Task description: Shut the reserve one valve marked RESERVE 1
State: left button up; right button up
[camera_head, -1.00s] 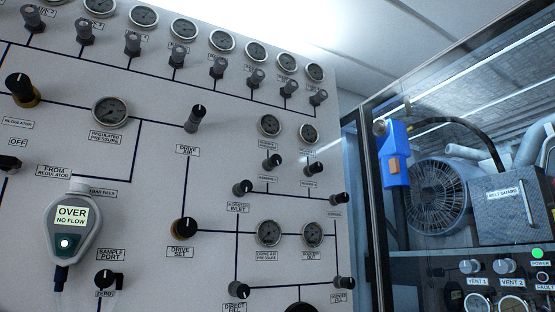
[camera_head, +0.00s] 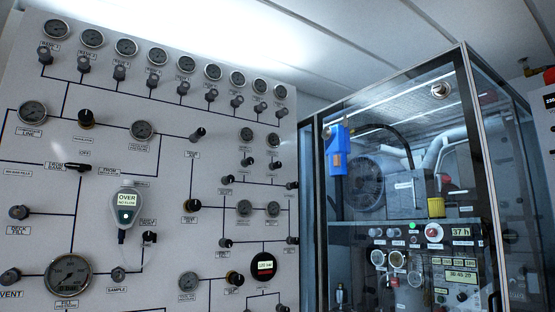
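The grey valve panel fills the left and centre of the head view. No label reading RESERVE 1 is legible. A pair of small gauges, the left one (camera_head: 246,134) and the right one (camera_head: 273,140), sits in the panel's right part. Under them are a left dark knob (camera_head: 246,161) and a right dark knob (camera_head: 275,167), with labels too small to read. I cannot tell which knob is the RESERVE 1 valve, or whether any valve is open or shut. Neither of my grippers is in view.
A top row has several gauges with knobs below. A handheld analyser (camera_head: 125,205) reading OVER NO FLOW is on the lower panel. A large gauge (camera_head: 68,277) is at lower left. A glass-sided cabinet (camera_head: 462,110) with a blue device (camera_head: 337,150) stands right of the panel.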

aim_at(250, 161)
jog(key=z, duration=0.9)
jog(key=i, duration=1.75)
jog(key=u, duration=0.45)
